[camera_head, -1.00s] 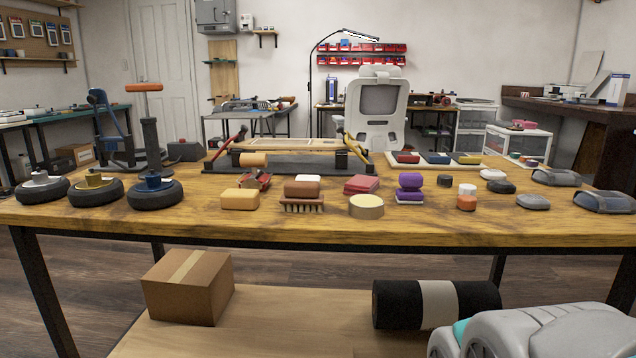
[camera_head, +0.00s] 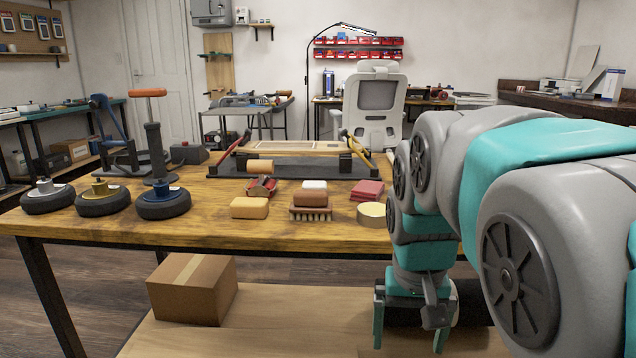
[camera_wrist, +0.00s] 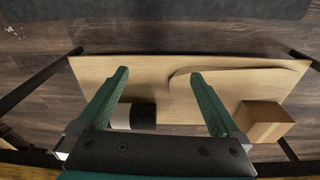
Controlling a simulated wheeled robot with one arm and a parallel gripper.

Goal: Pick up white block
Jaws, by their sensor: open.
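A small white block (camera_head: 314,184) lies on top of a reddish-brown block (camera_head: 312,198), which rests on a brown brush (camera_head: 311,214) near the front of the wooden table. My gripper (camera_head: 410,334) hangs open and empty, pointing down in front of the table's front edge, below the tabletop and to the right of the white block. In the wrist view my gripper (camera_wrist: 160,74) has its two green fingers spread apart above the lower shelf. The white block does not show in the wrist view.
A yellow block (camera_head: 249,208), a red stack (camera_head: 368,190) and a round tan disc (camera_head: 372,214) stand around the brush. A cardboard box (camera_head: 192,288) and a black roll (camera_wrist: 133,116) lie on the lower shelf (camera_wrist: 178,80). My arm hides the table's right side.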

